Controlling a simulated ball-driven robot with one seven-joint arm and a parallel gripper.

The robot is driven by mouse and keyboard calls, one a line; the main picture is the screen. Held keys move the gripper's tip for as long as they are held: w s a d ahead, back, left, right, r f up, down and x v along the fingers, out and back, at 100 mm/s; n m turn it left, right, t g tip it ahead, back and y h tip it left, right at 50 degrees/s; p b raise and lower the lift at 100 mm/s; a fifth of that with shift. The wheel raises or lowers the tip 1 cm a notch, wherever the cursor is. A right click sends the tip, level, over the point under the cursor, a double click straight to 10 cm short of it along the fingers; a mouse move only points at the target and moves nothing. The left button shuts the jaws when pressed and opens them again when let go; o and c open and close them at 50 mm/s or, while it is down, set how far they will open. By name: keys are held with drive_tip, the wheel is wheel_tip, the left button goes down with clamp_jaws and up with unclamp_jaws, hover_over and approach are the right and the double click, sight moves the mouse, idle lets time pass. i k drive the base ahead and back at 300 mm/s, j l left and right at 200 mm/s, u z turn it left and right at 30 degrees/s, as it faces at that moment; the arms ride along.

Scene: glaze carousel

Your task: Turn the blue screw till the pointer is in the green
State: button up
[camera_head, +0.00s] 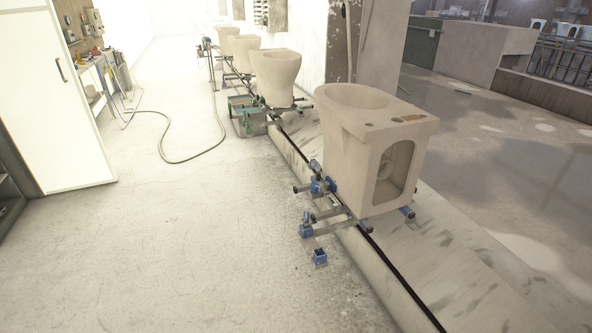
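A metal fixture with several blue parts (318,186) sits at the base of the nearest beige toilet bowl (368,150), on its left side. I cannot tell which blue part is the screw. I cannot make out a pointer or a green zone on this fixture. A fixture with green parts (243,104) stands farther back, by the second bowl (277,76). My gripper is not in view.
A dark rail (392,268) runs along the concrete plinth (455,270). More bowls stand behind. A hose (183,161) lies on the floor at the left, near a white cabinet (45,100). The floor at lower left is clear.

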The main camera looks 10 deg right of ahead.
sight(314, 187)
drive_tip(key=i+z, duration=0.25)
drive_tip(key=i, duration=0.75)
drive_tip(key=i+j+z, duration=0.15)
drive_tip(key=i+j, duration=1.5)
drive_tip(key=j, duration=0.15)
